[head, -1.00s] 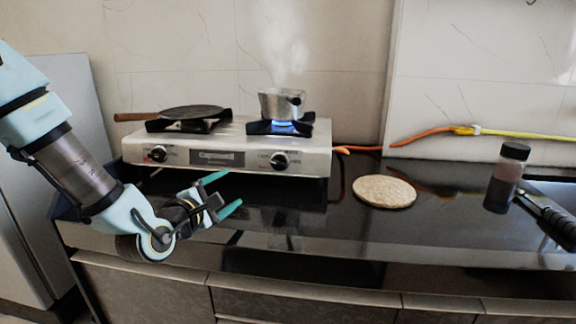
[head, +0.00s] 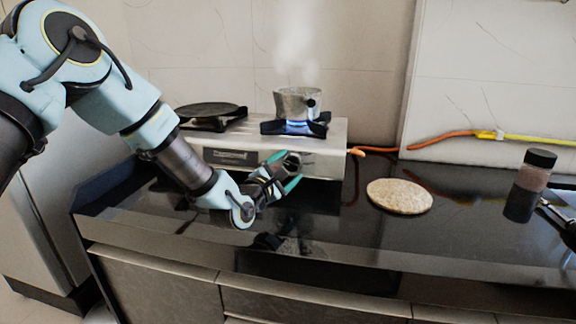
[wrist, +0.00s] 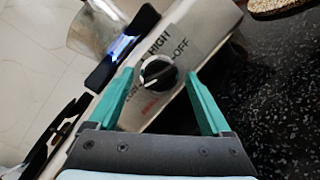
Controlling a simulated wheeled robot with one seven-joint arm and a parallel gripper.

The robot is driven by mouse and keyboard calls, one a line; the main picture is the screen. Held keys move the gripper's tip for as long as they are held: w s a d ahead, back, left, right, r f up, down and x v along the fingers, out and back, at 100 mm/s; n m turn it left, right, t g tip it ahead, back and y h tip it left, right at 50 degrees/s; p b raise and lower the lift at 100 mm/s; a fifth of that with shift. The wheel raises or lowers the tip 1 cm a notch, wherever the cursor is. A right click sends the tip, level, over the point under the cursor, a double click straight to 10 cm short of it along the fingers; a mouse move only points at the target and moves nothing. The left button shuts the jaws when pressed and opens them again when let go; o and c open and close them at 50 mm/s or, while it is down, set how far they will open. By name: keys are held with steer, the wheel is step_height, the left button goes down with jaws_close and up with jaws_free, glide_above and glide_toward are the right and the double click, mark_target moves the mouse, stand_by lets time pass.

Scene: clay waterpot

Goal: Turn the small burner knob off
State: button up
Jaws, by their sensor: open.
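The small burner knob is the right-hand knob on the stove's front panel, black with a silver face; it shows in the head view (head: 291,162) and in the wrist view (wrist: 158,72). Blue flame (head: 297,127) burns above it under a steaming metal pot (head: 297,103). In the wrist view, HIGH and OFF labels are printed around the knob. My gripper (head: 283,170) is open in front of the knob. In the wrist view its two teal fingers (wrist: 160,92) lie on either side of the knob; I cannot tell if they touch it.
The stove (head: 330,158) also carries a flat pan (head: 207,109) at its left. A round flatbread (head: 399,197) lies on the dark counter (head: 330,235) to the right. A dark-capped jar (head: 529,187) stands farther right. An orange hose (head: 440,139) runs behind.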

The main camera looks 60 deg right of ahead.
steer(key=shift+d, duration=0.1)
steer(key=shift+c, duration=0.4)
jaws_close()
